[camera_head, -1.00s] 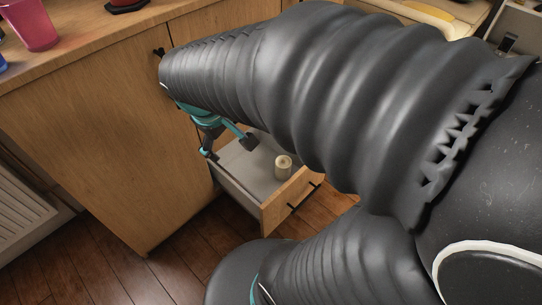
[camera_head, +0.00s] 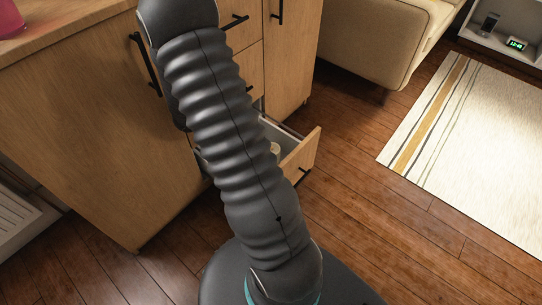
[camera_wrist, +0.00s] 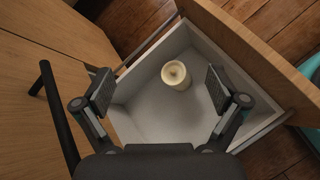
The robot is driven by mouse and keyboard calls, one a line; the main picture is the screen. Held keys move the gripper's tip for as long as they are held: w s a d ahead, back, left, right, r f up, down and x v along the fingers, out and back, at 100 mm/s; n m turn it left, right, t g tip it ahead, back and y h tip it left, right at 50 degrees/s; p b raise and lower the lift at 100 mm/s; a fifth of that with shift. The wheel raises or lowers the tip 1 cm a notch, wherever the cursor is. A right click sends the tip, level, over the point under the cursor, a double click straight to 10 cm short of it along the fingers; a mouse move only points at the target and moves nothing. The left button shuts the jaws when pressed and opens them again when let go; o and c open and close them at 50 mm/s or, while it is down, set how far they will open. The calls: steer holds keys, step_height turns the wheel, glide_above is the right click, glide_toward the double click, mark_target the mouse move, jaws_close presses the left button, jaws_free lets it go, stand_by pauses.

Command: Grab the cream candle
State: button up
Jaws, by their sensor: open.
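The cream candle (camera_wrist: 175,75) stands upright in an open drawer (camera_wrist: 150,121) with a pale inside, near one wall of it. In the wrist view my gripper (camera_wrist: 160,92) is open and empty, its two fingers spread to either side of the candle. The candle lies a little beyond the line between the fingertips, and neither finger visibly touches it. My gripper is hidden in that view.
The drawer's wooden front (camera_head: 301,158) sticks out from the cabinet (camera_head: 98,140) over the wooden floor. A dark bar handle (camera_wrist: 58,115) is close to my gripper's left side. A sofa (camera_head: 375,40) and a striped rug (camera_head: 470,150) lie to the right, with clear floor between.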

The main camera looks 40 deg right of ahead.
mark_target(276, 147)
steer(key=d+f+n+t+h, duration=0.1)
steer(key=d+f+n, duration=0.2)
steer(key=f, duration=0.6)
steer(key=d+f+n+h, duration=0.15)
steer(key=f+n, duration=0.25)
steer(key=f, duration=0.6)
steer(key=shift+t+y, duration=0.3)
steer(key=shift+y, duration=0.05)
steer(key=shift+w+r+x, duration=0.1)
steer(key=shift+x, duration=1.15)
steer(key=shift+w+r+x, duration=0.1)
steer(key=shift+w+x, duration=0.05)
steer(key=shift+x, duration=1.15)
steer(key=shift+w+r+x, duration=0.1)
steer(key=shift+x, duration=1.15)
steer(key=shift+d, duration=0.2)
steer(key=c, duration=1.5)
steer(key=shift+o, duration=0.2)
